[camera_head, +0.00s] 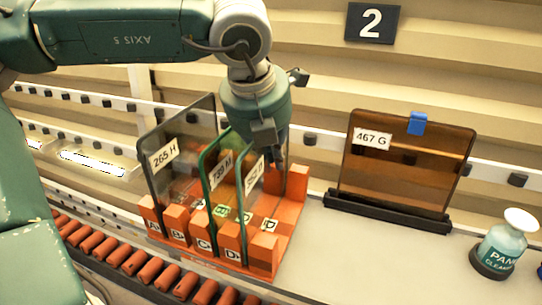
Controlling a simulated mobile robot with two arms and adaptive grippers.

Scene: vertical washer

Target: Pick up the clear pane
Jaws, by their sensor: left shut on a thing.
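A clear pane (262,190) with a dark green edge and a white label, partly hidden by my gripper, stands upright at the right of the orange slotted rack (262,256). My left gripper (278,160) comes down from above and is shut on the clear pane's upper far part. The fingertips are partly hidden. I cannot tell whether the pane's bottom is seated in its slot. A green-edged pane (217,187) labelled 739 M and a grey pane (180,160) labelled 265 H stand further left in the rack. My right gripper is not in view.
A brown pane (400,165) labelled 467 G with a blue clip stands in a black holder (388,211) on the right. A pane cleaner bottle (502,248) stands at the far right. An orange roller conveyor (130,262) runs along the front.

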